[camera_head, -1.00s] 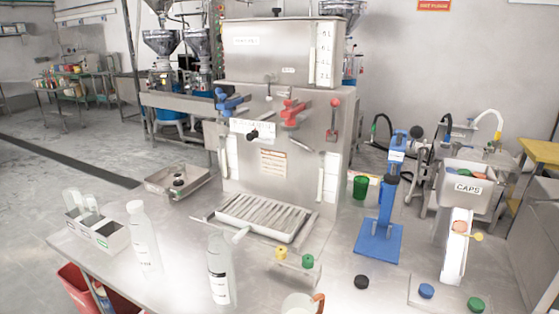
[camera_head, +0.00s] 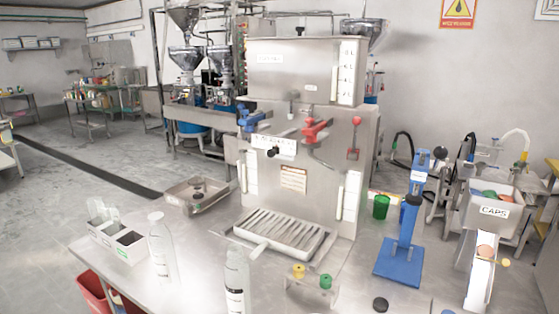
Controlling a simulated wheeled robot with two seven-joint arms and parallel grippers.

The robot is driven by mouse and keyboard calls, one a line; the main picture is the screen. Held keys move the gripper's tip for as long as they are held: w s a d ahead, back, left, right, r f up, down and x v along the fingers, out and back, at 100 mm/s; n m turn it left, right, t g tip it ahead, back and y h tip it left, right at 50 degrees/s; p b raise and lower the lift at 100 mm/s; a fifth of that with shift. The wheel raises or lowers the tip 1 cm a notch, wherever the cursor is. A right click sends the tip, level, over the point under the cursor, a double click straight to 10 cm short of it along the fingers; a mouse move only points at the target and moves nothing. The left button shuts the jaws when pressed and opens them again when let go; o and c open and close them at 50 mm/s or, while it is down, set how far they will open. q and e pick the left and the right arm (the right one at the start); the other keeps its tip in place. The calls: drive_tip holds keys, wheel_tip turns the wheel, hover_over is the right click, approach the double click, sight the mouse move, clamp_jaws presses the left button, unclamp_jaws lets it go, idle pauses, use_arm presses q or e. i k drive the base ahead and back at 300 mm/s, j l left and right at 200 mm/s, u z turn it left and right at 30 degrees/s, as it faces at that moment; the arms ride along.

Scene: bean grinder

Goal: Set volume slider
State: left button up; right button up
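The steel dispensing machine (camera_head: 300,200) stands on the table in the middle of the head view. A white scale plate (camera_head: 287,148) is on its front, with a black knob (camera_head: 273,153) at about the middle of its lower edge. The knob looks like the volume slider, but the scale marks are too small to read. A blue-handled tap (camera_head: 252,119) is above left of it and a red-handled tap (camera_head: 315,131) above right. Neither of my grippers is in view.
A slatted drip tray (camera_head: 280,233) is at the machine's foot. Clear bottles (camera_head: 161,250) stand at the front left. A blue press (camera_head: 402,240) and a caps bin (camera_head: 494,211) are on the right. A red lever (camera_head: 354,140) is on the machine's right side.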

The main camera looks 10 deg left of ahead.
sight(271, 153)
drive_tip(key=k+j+z, duration=0.1)
drive_tip(key=j+z, duration=0.15)
drive_tip(key=j, duration=0.15)
drive_tip(key=k+j+z, duration=0.2)
drive_tip(key=j, duration=0.2)
drive_tip(key=k+j+z, duration=0.1)
drive_tip(key=j+z, duration=0.15)
drive_tip(key=j, duration=0.15)
